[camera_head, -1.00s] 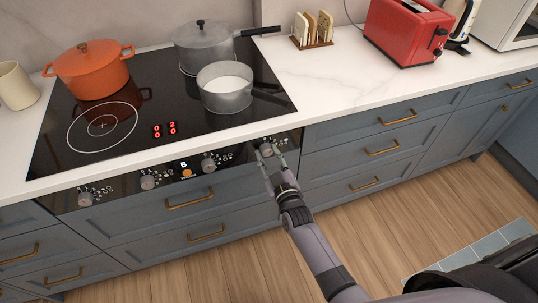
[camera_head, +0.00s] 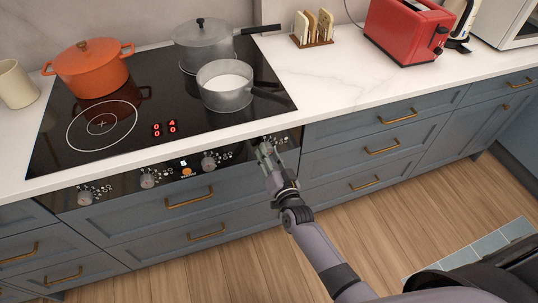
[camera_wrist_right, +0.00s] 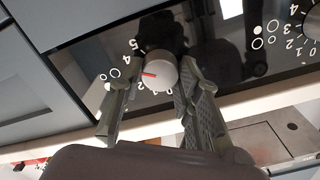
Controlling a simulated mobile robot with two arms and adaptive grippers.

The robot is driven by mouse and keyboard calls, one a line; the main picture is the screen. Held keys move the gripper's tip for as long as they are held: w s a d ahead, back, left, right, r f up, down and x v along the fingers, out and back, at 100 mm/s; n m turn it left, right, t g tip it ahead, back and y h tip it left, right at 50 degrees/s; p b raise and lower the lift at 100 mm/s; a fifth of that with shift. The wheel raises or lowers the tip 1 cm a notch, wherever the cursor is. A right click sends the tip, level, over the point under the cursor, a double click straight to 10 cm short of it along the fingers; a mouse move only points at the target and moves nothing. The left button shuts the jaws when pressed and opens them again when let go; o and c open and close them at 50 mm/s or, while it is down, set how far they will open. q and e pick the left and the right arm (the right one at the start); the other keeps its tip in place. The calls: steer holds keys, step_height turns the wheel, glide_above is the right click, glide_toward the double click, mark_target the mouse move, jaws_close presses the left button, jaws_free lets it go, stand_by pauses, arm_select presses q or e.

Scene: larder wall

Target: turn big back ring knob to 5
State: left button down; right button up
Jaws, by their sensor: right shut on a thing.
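The rightmost knob (camera_head: 267,150) on the hob's front panel is mostly covered by my right gripper (camera_head: 267,158) in the head view. In the right wrist view the grey round knob (camera_wrist_right: 160,70) sits between the two fingers of my right gripper (camera_wrist_right: 155,88), which is shut on it. The knob's red line points left, below the printed 4 and 5. The red hob display (camera_head: 164,129) seems to read 4 at top right and 0 elsewhere. My left gripper is not in view.
Other knobs (camera_head: 148,179) line the panel to the left. On the black hob (camera_head: 70,150) stand an orange pot (camera_head: 90,72), a large grey pot (camera_head: 203,50) and a small pan (camera_head: 224,94) with white contents.

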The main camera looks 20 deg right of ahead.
steer(key=m+b, duration=0.1)
steer(key=m, duration=0.4)
steer(key=shift+f, duration=0.1)
steer(key=shift+m, duration=0.4)
steer(key=o, duration=1.2)
steer(key=shift+c, duration=0.2)
steer(key=s, duration=1.2)
steer(key=shift+d, duration=0.2)
